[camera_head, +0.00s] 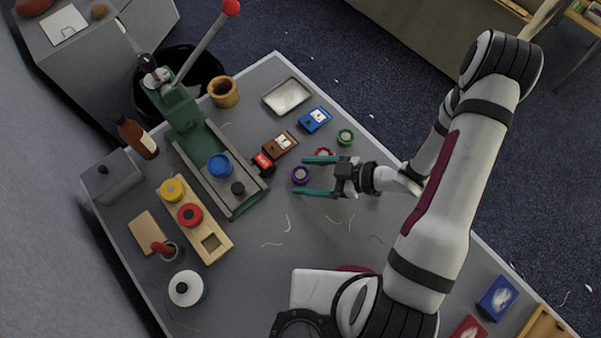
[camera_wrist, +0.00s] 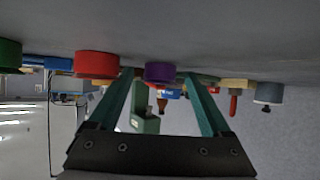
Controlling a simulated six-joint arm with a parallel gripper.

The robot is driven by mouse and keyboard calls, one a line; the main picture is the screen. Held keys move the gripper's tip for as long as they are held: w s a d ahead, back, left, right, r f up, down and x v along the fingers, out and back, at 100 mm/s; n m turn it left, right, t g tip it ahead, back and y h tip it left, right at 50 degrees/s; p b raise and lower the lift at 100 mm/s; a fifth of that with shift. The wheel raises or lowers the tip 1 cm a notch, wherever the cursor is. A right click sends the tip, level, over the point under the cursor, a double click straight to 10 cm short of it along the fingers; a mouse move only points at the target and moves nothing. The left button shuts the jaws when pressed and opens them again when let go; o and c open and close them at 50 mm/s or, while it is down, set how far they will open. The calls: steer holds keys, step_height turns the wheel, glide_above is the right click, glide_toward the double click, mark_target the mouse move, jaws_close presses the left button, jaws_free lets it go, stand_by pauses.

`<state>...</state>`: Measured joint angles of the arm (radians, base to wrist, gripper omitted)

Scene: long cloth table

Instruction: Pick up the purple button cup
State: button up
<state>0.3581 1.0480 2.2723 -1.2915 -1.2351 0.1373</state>
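The purple button cup (camera_head: 300,175) is a small, round, dark purple piece with a paler top, standing on the grey table. My gripper (camera_head: 298,176) is open, with two teal fingers pointing left in the head view. The cup appears between the fingertips, with a gap visible on each side. In the wrist view, whose picture is upside down, the purple cup (camera_wrist: 160,72) shows between the far ends of the fingers. I cannot tell exactly how deep between the fingers it sits.
A red cup (camera_head: 324,152) is partly hidden behind the upper finger, with a green cup (camera_head: 345,137) beyond it. The table below the gripper is mostly clear.

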jaws_close()
